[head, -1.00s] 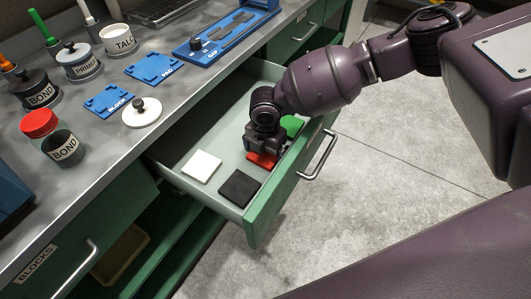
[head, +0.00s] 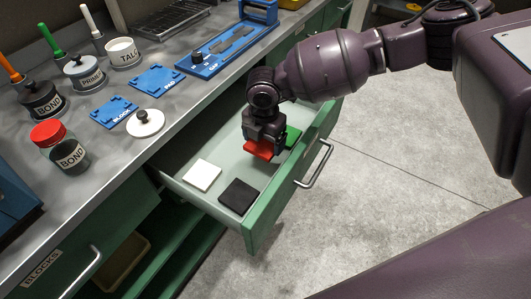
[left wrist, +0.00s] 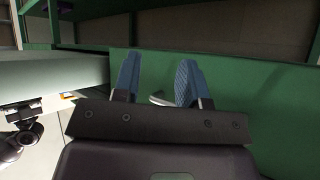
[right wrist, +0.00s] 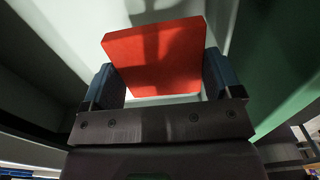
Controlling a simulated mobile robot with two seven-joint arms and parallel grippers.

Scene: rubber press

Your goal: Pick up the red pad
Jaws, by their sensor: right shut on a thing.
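The red pad (head: 259,151) is a flat square held by my right gripper (head: 262,142) above the open drawer. In the right wrist view the red pad (right wrist: 155,58) sits between the two blue fingers of my right gripper (right wrist: 160,80), which is shut on it. The head view shows only part of the pad below the gripper.
The drawer (head: 225,214) also holds a white pad (head: 202,175), a black pad (head: 239,196) and a green pad (head: 293,136). The drawer handle (head: 315,165) juts out at the front. The bench above carries jars, a white lid (head: 146,122) and blue fixtures (head: 156,76).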

